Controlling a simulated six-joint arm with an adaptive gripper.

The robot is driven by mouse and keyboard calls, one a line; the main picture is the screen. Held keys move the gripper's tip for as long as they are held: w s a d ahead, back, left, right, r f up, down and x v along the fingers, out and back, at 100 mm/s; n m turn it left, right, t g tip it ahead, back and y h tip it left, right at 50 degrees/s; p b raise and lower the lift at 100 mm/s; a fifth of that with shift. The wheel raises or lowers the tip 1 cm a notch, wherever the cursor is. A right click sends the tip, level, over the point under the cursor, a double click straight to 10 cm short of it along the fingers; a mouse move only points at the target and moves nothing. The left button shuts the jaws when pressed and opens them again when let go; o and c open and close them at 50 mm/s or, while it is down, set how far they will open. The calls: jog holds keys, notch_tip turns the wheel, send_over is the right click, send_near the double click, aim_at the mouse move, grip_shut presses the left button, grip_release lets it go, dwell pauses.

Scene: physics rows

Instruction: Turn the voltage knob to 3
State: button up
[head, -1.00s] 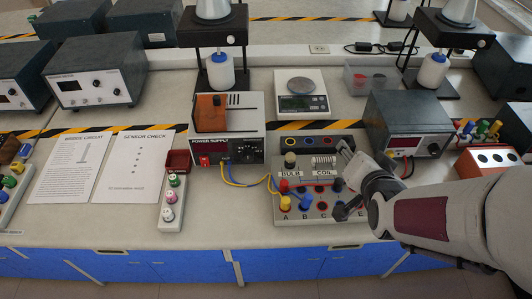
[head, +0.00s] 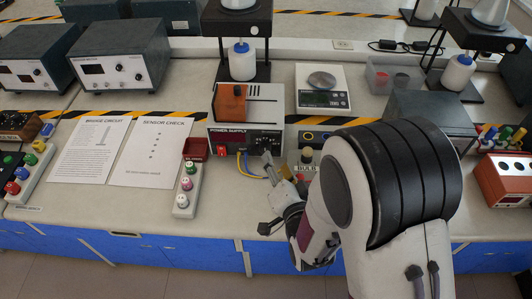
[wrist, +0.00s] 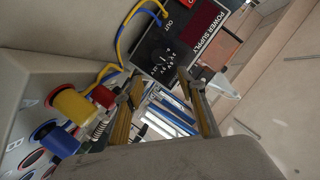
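In the wrist view the knob (wrist: 162,57) sits in a dial with white markings beside the POWER SUPPLY label. There my gripper (wrist: 160,82) has its two fingers apart, nothing between them, and the knob lies just beyond the tips. The pointer's exact number is too small to read.
Yellow and blue wires (wrist: 124,38) run from the OUT sockets close to the fingers. A terminal board with yellow, blue and red plugs (wrist: 72,105) is at the left in the wrist view. A small plug strip (head: 187,190) stands left of the supply.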

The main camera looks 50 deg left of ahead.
aim_at(265, 151)
jog(key=shift+s+a+f, duration=0.25)
jog(key=shift+s+f, duration=0.35)
jog(key=shift+s, duration=0.05)
jog(key=shift+w, duration=0.1)
jog(key=shift+x, duration=3.85)
jog(key=shift+a, duration=0.1)
jog(key=c, duration=1.1)
